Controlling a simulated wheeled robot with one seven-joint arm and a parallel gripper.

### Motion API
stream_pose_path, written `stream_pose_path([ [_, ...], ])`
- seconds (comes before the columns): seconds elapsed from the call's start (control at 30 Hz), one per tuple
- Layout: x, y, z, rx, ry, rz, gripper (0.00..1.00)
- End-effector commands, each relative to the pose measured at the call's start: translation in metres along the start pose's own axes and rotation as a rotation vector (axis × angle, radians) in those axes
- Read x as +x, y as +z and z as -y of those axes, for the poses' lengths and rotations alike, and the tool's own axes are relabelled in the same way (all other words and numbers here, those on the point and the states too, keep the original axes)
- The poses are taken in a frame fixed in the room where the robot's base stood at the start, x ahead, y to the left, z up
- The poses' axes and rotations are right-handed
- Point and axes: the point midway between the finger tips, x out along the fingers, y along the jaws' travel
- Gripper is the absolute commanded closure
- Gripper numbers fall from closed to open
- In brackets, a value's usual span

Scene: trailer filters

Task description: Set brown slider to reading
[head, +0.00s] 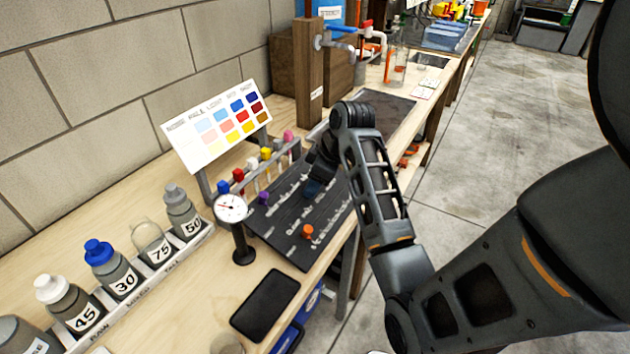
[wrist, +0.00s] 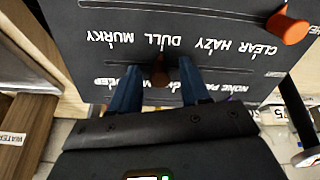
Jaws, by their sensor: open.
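The brown slider (wrist: 160,72) shows in the wrist view as a dark knob between my gripper's two blue fingers, below the DULL mark in the picture. My gripper (wrist: 159,86) is open around it, one finger on each side; contact is unclear. In the head view, my gripper (head: 312,188) is low over the dark slider board (head: 285,248), and the brown slider is hidden. A round dial gauge (head: 230,207) stands at the board's left; its reading is too small to tell. The upside-down labels CLEAR, HAZY, DULL, MURKY show in the wrist view; lower labels are partly covered.
An orange slider (head: 307,231) and a purple knob (head: 263,197) stand on the board. Behind are a colour chart (head: 217,123) and a rack of coloured pegs. Numbered bottles (head: 118,272) line the left, and a black tray (head: 265,303) lies in front.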

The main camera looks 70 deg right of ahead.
Motion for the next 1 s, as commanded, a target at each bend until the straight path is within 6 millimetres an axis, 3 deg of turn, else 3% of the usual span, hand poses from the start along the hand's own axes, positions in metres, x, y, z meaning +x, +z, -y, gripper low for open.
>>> stream_pose_path([
  [0.23,-0.010,0.000,-0.001,0.000,0.002,-0.001,0.54],
  [0.63,-0.069,-0.001,-0.001,0.000,0.002,-0.002,0.54],
  [1.0,-0.078,0.000,0.000,0.000,0.000,0.000,0.54],
])
